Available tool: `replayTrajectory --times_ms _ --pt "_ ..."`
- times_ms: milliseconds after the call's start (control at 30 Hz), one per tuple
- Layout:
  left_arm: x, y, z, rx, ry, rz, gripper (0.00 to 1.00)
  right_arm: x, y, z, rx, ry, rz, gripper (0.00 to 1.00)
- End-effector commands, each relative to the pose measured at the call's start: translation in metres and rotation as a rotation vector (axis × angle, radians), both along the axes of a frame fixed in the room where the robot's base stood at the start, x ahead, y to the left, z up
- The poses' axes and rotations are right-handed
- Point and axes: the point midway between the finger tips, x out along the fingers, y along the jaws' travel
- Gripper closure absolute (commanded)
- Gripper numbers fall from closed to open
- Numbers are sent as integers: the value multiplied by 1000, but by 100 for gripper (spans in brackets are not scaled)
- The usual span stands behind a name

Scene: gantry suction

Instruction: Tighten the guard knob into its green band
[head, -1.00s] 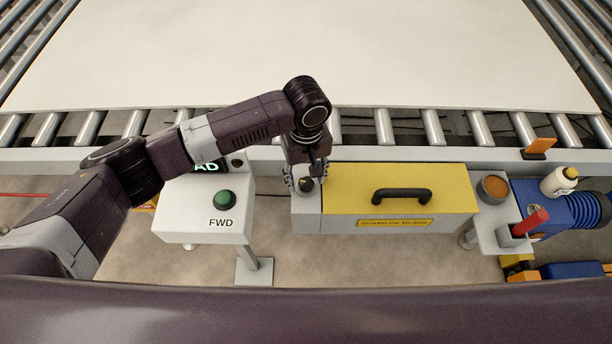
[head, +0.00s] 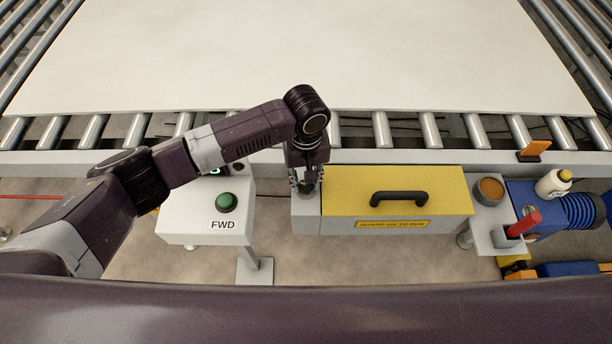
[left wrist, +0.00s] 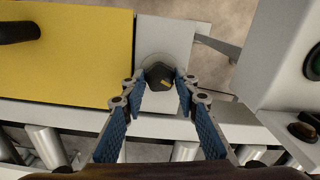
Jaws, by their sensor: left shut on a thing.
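The guard knob (left wrist: 160,76) is a dark, faceted knob with a small yellow mark, on a pale round plate on the grey block beside the yellow guard. In the left wrist view the blue-padded fingers of my left gripper (left wrist: 160,84) are around it, one on each side, shut on it. In the head view my left gripper (head: 307,186) points down over the grey block (head: 306,206) and largely covers the knob. I cannot make out the green band in either view. My right gripper is not in view.
The yellow guard cover (head: 345,184) with a black handle (head: 400,196) is just right of the knob. A white FWD box (head: 190,215) with a green button (head: 227,202) stands left. A shelf with a red-handled item (head: 524,224) is at right. Rollers run behind.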

Motion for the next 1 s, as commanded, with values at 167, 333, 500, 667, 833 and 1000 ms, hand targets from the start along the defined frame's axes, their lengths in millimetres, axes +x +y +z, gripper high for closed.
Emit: replayTrajectory --times_ms 167,333,500,667,833,1000 --pt "-2 0 6 -1 5 -160 96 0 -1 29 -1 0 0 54" --pt "-1 0 3 1 2 -274 96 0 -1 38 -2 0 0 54" --pt "0 0 1 1 1 -317 96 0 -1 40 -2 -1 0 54" --pt "0 0 1 1 0 -319 96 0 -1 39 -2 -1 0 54" --pt "0 0 1 1 0 -317 65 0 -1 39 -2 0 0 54" --pt "0 0 1 1 0 -317 54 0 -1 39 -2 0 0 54"
